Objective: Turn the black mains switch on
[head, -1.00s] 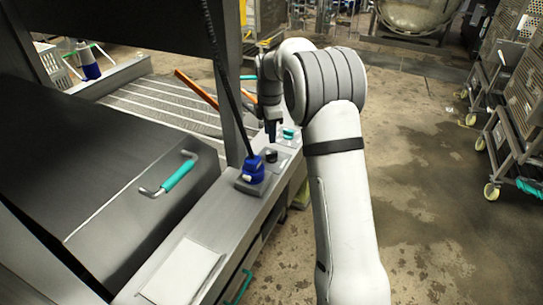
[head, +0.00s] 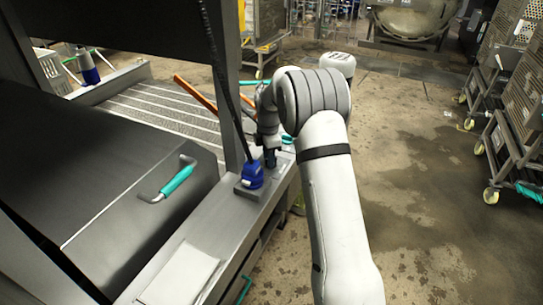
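My gripper (head: 269,157) points down at the grey ledge beside the machine, its dark fingers just to the right of and behind the blue plug (head: 252,175). The black mains switch cannot be made out now. The fingers cover the spot where a small black knob showed before, so I cannot tell whether they touch it or which way it is set. The fingers are small and dark here, and whether they are open or shut does not show.
A black cable (head: 222,75) runs up from the blue plug past a steel post (head: 228,110). A teal part (head: 287,139) shows just beyond my gripper. A lid with a teal handle (head: 177,181) lies left. Wheeled racks (head: 515,150) stand right; the floor between is clear.

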